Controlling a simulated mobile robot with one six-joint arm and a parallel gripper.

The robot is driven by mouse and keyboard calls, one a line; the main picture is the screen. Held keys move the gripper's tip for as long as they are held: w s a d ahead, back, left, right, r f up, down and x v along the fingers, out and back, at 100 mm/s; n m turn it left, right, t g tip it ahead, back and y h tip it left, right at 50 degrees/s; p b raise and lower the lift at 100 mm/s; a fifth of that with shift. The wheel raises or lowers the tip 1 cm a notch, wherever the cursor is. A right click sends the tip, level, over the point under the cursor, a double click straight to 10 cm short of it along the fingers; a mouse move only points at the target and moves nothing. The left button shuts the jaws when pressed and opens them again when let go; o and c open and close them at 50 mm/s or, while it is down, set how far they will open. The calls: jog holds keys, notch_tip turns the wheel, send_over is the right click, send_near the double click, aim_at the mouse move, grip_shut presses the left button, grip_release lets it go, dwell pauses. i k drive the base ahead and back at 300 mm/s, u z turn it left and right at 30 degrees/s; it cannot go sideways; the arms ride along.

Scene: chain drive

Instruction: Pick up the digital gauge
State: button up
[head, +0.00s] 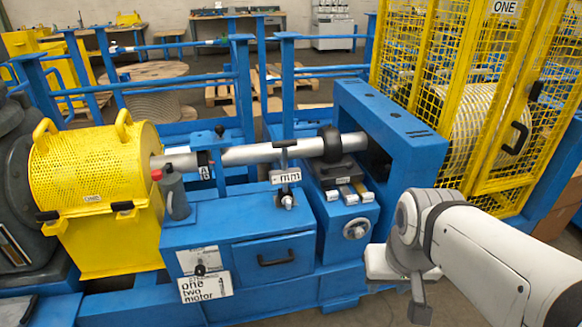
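What looks like the digital gauge (286,177) is a small upright device with a white label reading "mm" and a dark T-shaped top. It stands at the front of the blue machine bed, just below the horizontal metal shaft (265,151). A round metal end shows under its label. I cannot tell how it is held there. My white arm reaches in from the lower right. My gripper (419,300) seems to be at the arm's end, to the right of and below the gauge, well apart from it. Its fingers are not clear, and I see nothing held.
A blue frame (395,115) stands right of the gauge, with a yellow mesh cage (450,60) beyond. A yellow perforated guard (95,165) covers the shaft's left end. A grey-green can (175,196) with a red top stands left. A drawer handle (276,259) sticks out below.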

aim_at(285, 176)
jog(key=u, duration=0.1)
jog(key=k, duration=0.45)
jog(key=z, duration=0.45)
jog(key=i, duration=1.4)
jog(key=u, duration=0.4)
jog(key=i, duration=0.7)
jog(key=u, duration=0.55)
